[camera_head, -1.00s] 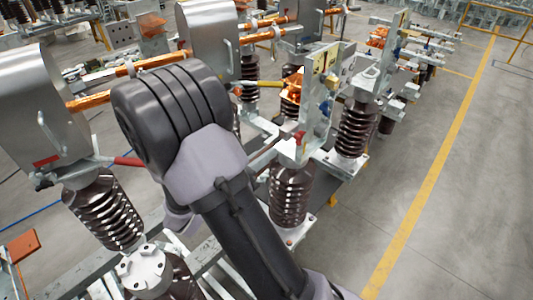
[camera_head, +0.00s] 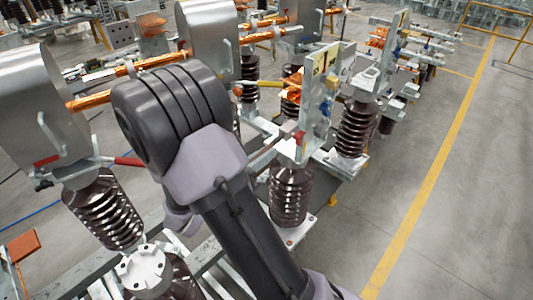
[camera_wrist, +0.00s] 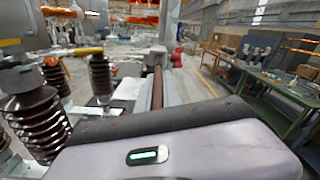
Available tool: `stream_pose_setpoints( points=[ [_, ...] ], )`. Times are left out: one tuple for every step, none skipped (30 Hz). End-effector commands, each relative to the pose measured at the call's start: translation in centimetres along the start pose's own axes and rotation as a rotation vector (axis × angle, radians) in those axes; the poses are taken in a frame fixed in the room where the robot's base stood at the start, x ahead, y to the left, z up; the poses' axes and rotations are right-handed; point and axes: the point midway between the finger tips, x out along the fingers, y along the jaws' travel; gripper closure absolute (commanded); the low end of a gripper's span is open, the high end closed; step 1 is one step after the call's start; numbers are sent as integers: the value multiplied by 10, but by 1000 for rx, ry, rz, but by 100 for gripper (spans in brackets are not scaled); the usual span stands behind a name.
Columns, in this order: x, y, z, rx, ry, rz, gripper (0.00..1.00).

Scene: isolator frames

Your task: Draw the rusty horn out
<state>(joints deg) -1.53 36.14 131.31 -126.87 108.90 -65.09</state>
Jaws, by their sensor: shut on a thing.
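The rusty horn (camera_wrist: 157,88) is a thin brown rod in the wrist view. It stands out beyond the top edge of my gripper (camera_wrist: 155,108), beside a pale grey bar. My gripper's lilac and black housing fills the bottom of that view and hides the fingertips. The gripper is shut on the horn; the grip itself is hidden. In the head view my arm covers the gripper. A thin brown rod (camera_head: 263,153) shows there between my arm and the upright metal clamp plate (camera_head: 318,100). I cannot tell how far the horn sits in its mount.
Brown ribbed insulators (camera_head: 290,195) stand close to the right of my arm, with another (camera_head: 104,212) at left. Copper bars (camera_head: 110,92) and metal shields crowd the upper left. Open floor lies right, past the yellow line (camera_head: 430,165). A green workbench (camera_wrist: 262,95) stands right in the wrist view.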

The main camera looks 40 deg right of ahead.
Motion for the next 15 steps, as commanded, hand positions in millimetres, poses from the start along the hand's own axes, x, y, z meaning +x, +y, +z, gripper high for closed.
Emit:
stream_pose_setpoints(
  points=[
    [0, 0, 0, -1, 0, 0, 100],
    [0, 0, 0, -1, 0, 0, 100],
    [0, 0, 0, -1, 0, 0, 100],
    [0, 0, 0, -1, 0, 0, 100],
    [0, 0, 0, -1, 0, 0, 100],
    [0, 0, 0, -1, 0, 0, 100],
    [0, 0, 0, -1, 0, 0, 100],
    [0, 0, 0, -1, 0, 0, 100],
    [0, 0, 0, -1, 0, 0, 100],
    [0, 0, 0, -1, 0, 0, 100],
    [0, 0, 0, -1, 0, 0, 100],
    [0, 0, 0, 0, 0, 0, 100],
    [-1, 0, 0, 0, 0, 0, 100],
    [-2, 0, 0, -1, 0, 1, 100],
    [-4, 0, 0, -1, 0, 2, 100]
  ],
)
